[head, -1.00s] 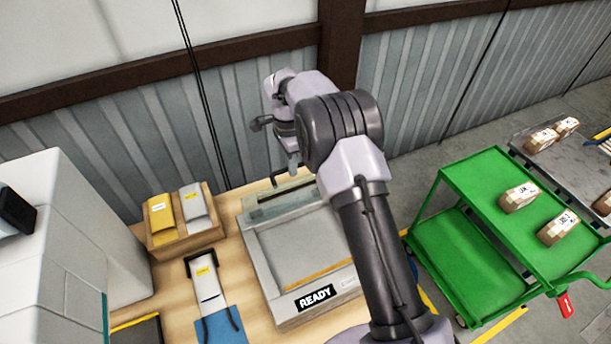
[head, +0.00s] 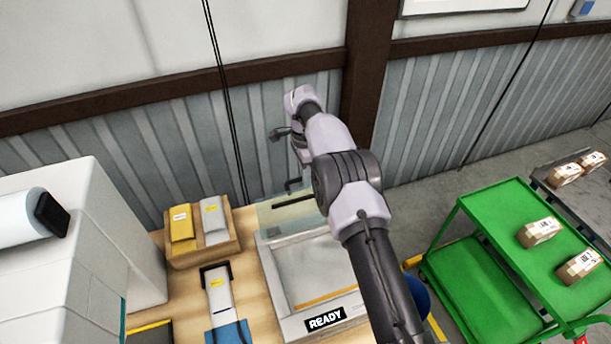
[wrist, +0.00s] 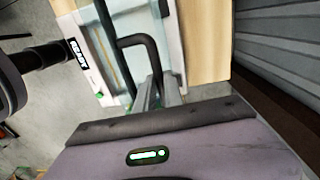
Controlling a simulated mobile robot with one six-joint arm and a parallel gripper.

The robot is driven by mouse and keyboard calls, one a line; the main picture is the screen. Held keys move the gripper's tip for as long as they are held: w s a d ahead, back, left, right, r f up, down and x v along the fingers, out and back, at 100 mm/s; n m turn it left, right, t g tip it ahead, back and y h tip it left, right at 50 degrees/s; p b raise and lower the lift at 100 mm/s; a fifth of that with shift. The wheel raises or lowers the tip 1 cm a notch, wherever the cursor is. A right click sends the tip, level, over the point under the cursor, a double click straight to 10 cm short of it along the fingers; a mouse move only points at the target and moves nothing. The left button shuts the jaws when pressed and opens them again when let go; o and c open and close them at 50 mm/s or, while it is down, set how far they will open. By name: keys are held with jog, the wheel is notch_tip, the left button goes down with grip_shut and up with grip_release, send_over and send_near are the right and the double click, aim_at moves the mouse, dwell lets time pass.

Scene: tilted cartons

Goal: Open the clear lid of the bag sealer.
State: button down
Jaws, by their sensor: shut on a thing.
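The bag sealer (head: 276,280) is a pale grey box with a READY sign on its front, on the wooden bench. Its clear lid (head: 285,212) stands raised at the sealer's back edge, tilted up from the bed. My gripper (wrist: 158,94) is shut on the lid's black bar handle (wrist: 138,42) in the wrist view. In the head view the handle (head: 293,185) shows above the lid, below my wrist. The fingertips are small there, and my arm hides the lid's right part.
A wooden box (head: 205,250) with yellow and grey packets stands left of the sealer. A grey-white pouch on a blue piece (head: 232,332) lies in front of it. A large white machine (head: 60,260) is at left, a green cart (head: 515,240) at right. The ribbed wall is close behind.

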jog(key=c, duration=1.5)
grip_release()
jog(key=shift+w+f, duration=0.1)
jog(key=shift+f, duration=0.05)
jog(key=shift+o, duration=0.2)
notch_tip(320, 180, up, 12)
jog(key=p, duration=0.6)
jog(key=shift+w+a+p, duration=0.15)
jog(key=shift+w+p, duration=0.15)
jog(key=shift+p, duration=0.1)
jog(key=shift+b, duration=0.35)
